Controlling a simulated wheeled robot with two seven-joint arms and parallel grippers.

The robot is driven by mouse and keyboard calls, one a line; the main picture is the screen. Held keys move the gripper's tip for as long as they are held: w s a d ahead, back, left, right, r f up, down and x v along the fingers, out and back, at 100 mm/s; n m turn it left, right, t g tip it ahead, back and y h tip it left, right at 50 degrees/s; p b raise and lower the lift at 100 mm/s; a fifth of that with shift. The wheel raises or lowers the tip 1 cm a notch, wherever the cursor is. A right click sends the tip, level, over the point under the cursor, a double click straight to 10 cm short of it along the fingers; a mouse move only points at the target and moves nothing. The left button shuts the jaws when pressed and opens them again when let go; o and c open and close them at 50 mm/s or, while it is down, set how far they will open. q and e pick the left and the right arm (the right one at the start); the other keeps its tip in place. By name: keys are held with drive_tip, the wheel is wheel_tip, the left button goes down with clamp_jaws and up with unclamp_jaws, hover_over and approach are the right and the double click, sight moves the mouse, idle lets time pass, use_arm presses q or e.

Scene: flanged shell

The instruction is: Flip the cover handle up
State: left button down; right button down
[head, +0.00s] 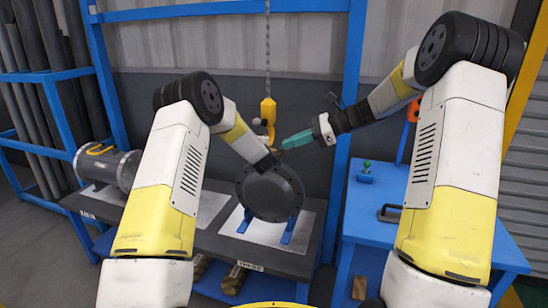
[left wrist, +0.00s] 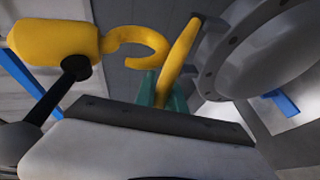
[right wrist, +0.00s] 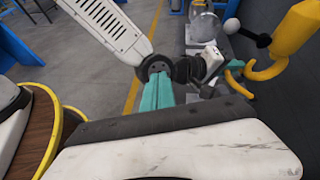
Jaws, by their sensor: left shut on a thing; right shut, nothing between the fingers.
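The dark round cover (head: 270,192) with its bolted rim faces me on blue supports on the bench; part of the flanged shell shows at the right of the left wrist view (left wrist: 285,50). A yellow handle (left wrist: 180,50) rises beside the flange. My left gripper (left wrist: 163,90) is shut on the yellow handle; in the head view its fingers are mostly hidden at the top of the cover. My right gripper (head: 298,139) is shut and empty, its teal fingers pointing left above the cover's upper right. It also shows in the right wrist view (right wrist: 157,90).
A yellow hook (head: 268,112) hangs on a chain just above the cover, close to both grippers. A grey cylinder (head: 108,168) with a yellow handle lies at the bench's left. A blue table (head: 372,212) stands right. Blue frame posts rise behind.

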drive_tip(key=w+d+f+m+t+y, duration=0.4)
drive_tip(key=w+f+m+y, duration=0.1)
drive_tip(key=w+f+m, duration=0.8)
use_arm(q)
drive_tip(key=shift+f, duration=0.1)
use_arm(e)
drive_tip(key=x, duration=1)
drive_tip(key=shift+w+f, duration=0.2)
drive_tip(key=shift+w, duration=0.05)
drive_tip(key=shift+d, duration=0.1)
